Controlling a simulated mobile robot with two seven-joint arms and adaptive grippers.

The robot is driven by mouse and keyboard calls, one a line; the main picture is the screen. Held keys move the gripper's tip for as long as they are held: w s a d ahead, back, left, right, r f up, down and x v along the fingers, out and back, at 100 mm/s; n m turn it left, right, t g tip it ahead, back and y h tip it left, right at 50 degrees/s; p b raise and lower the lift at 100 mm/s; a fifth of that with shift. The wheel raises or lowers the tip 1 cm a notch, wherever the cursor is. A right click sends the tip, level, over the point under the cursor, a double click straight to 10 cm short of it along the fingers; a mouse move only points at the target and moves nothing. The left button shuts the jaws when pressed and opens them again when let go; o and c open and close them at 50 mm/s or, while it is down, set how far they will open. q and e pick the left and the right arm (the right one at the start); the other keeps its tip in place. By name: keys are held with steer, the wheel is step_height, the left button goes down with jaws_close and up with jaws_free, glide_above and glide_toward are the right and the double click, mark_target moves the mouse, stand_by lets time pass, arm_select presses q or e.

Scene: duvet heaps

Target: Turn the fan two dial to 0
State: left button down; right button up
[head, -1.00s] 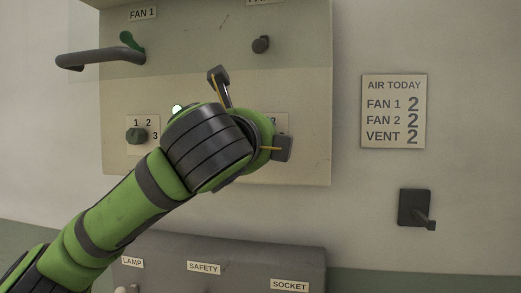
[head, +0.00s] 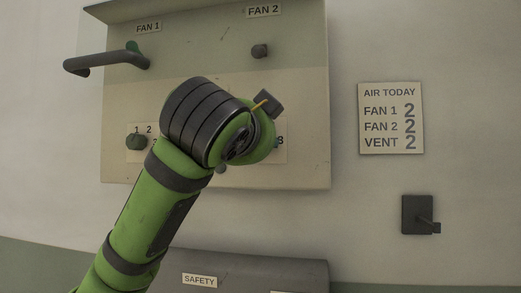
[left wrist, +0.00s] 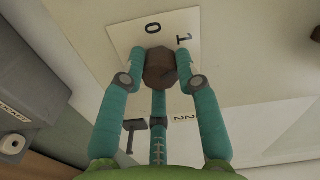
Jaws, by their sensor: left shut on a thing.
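The fan two dial (left wrist: 160,68) is a dark brown faceted knob in the left wrist view, on a pale scale plate (left wrist: 128,34) marked 0 and 1. The teal fingers of my left gripper (left wrist: 161,72) are shut on it from both sides, with a third finger below. I cannot tell which number the dial points to. In the head view my left gripper (head: 262,125) covers the dial, and only the plate's right part (head: 280,150) with a 3 shows. The "AIR TODAY" notice (head: 391,93) lists 2 for fan 1, fan 2 and vent. My right gripper is not in view.
A dark handle (head: 103,63) juts out under the FAN 1 label, above the fan one dial (head: 136,142). A small knob (head: 259,51) sits under the FAN 2 label. A grey box (head: 250,265) stands below.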

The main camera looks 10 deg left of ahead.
arm_select(q)
steer(key=shift+w+f+n+b, duration=0.15)
steer(key=shift+n+b, duration=1.15)
steer(key=shift+n, duration=1.8)
steer(key=shift+f+n+b, duration=0.25)
steer(key=shift+n+b, duration=1.05)
steer(key=shift+n, duration=1.8)
steer(key=c, duration=1)
jaws_free()
steer(key=shift+o, duration=0.5)
steer(key=shift+r, duration=0.1)
steer(key=shift+r, duration=0.1)
